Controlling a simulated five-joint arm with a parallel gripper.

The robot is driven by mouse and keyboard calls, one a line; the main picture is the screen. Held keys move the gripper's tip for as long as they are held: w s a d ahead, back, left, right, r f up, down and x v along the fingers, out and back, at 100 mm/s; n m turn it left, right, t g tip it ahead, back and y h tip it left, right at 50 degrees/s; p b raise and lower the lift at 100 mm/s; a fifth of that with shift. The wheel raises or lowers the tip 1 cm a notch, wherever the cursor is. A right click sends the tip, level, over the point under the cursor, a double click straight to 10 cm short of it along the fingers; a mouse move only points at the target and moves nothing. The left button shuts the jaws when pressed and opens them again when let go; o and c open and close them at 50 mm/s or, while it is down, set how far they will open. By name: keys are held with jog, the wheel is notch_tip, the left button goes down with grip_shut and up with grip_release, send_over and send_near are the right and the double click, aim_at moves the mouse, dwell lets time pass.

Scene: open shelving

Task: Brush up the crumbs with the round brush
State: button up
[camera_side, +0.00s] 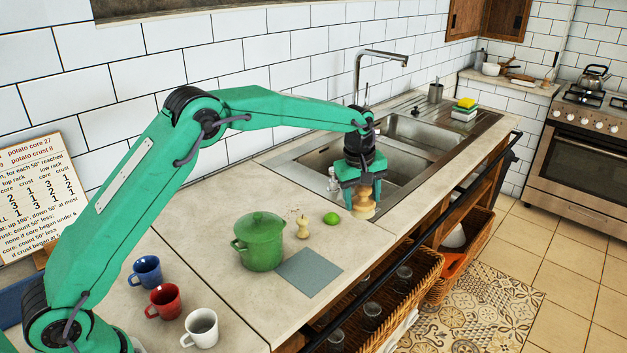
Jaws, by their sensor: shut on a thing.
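My gripper (363,184) points down and is shut on the round brush (362,204), a tan wooden thing with a wide, pale lower end. The brush hangs upright below the jaws, near the front edge of the sink. I cannot tell whether its lower end touches the counter. A few tiny dark specks, perhaps the crumbs (296,212), lie on the counter between the green pot and the lime, left of my gripper. They are too small to see clearly.
A green lidded pot (260,243), a small pale wooden object (303,228), a lime (331,218) and a grey-blue mat (309,272) are on the counter left of my gripper. Blue (147,270), red (165,301) and white (201,328) mugs stand at the front left.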

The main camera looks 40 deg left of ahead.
jog(key=s+a+f+n, duration=0.2)
jog(key=a+n, duration=0.5)
jog(key=a, duration=2)
jog(key=shift+s+a+y, duration=0.2)
jog(key=shift+y, duration=0.2)
jog(key=shift+f, duration=0.25)
